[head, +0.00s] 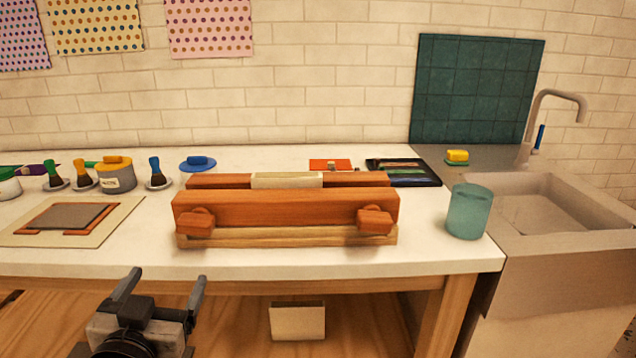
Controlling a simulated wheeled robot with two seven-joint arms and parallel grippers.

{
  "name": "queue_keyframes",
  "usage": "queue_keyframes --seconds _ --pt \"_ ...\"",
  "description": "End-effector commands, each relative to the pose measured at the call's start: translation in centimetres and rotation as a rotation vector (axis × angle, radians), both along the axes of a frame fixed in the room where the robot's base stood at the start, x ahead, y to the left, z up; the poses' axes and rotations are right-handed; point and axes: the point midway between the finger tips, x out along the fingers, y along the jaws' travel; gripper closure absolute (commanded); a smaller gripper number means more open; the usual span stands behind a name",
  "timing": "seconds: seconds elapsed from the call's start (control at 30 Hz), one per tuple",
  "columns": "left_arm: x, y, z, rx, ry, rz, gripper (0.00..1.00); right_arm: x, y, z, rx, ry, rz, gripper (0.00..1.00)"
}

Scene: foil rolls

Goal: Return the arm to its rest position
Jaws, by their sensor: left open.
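My left gripper (160,289) is at the lower left of the head view, in front of and below the counter's front edge. Its two dark fingers are spread and point up and away, with nothing between them. It is apart from the counter (446,257) and everything on it. My right arm and gripper do not show.
A wooden press-like frame (285,212) stands at the counter's front middle. A teal cup (469,212) stands to its right, near the sink (545,205). A mat with a framed piece (25,238) lies at left. Brushes and jars (117,178) line the back left.

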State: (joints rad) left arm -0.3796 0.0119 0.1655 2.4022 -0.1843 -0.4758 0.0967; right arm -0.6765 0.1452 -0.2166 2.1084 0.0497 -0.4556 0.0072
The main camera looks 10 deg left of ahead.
Motion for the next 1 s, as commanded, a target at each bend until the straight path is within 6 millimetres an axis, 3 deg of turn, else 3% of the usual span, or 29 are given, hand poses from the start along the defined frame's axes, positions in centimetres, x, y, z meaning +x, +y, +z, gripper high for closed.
queue_keyframes --seconds 0.13,0.23,0.4,0.5,0.7,1.0 --pt "-0.1 -2.5 -4.2 -0.028 0.099 -0.077 0.18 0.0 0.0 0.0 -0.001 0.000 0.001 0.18" --pt "-1.2 -5.9 -9.4 -0.069 0.223 -0.174 0.18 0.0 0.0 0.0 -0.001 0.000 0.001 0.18" --pt "-5.3 -11.8 -17.9 -0.143 0.436 -0.329 0.18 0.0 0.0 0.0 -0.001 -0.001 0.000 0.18" --pt "-7.9 -14.3 -21.1 -0.177 0.528 -0.392 0.18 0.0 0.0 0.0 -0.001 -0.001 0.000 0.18" --pt "-10.6 -16.4 -23.8 -0.211 0.609 -0.445 0.18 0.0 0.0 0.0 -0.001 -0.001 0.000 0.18" --pt "-10.7 -16.5 -23.9 -0.211 0.611 -0.447 0.18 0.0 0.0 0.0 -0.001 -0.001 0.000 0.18"
